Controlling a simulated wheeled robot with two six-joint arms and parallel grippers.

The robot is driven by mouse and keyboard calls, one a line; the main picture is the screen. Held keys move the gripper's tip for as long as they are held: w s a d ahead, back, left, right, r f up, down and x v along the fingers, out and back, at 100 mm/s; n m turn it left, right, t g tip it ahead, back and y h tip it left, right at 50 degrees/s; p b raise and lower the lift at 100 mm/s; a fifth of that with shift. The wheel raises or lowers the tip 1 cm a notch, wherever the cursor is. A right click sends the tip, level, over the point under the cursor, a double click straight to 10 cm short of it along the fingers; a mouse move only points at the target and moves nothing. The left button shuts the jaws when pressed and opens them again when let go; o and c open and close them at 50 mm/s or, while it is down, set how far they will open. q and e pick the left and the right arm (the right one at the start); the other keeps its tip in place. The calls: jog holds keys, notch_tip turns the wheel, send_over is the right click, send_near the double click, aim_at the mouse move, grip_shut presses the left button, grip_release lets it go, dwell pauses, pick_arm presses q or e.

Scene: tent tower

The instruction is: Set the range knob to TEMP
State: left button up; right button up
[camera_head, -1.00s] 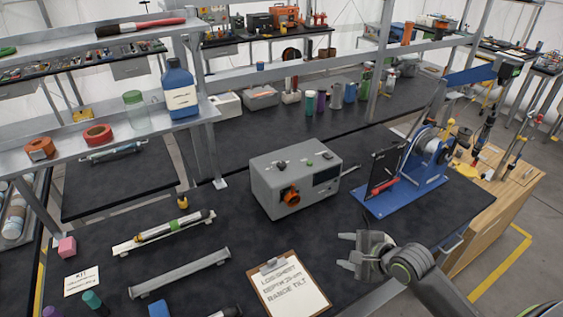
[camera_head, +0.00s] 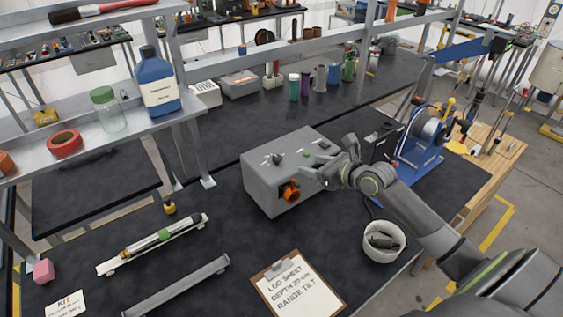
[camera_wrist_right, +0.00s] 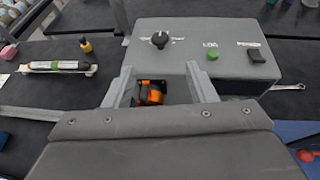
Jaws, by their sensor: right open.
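A grey instrument box (camera_head: 262,185) stands on the dark bench. On its top are a black range knob (camera_head: 278,159), a green button (camera_head: 305,154) and a black switch (camera_head: 323,146). The knob (camera_wrist_right: 160,39) also shows in the right wrist view, with a white pointer line and labels too small to read. An orange connector (camera_head: 290,191) sticks out of the box's front. My right gripper (camera_head: 318,178) is open and empty at the box's front right side; in the wrist view its fingers (camera_wrist_right: 158,74) point toward the box, short of the knob. My left gripper is out of view.
A blue reel stand (camera_head: 424,165) is at the right.

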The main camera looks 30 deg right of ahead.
aim_at(278, 157)
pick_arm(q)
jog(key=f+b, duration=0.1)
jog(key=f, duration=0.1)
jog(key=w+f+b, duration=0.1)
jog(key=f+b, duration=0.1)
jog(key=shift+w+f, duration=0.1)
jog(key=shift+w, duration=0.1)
pick_arm(e)
jog(key=x, duration=1.4)
jog(key=shift+w+f, duration=0.1)
jog(key=shift+f, duration=0.05)
jog(key=c, duration=0.9)
jog(key=shift+c, duration=0.2)
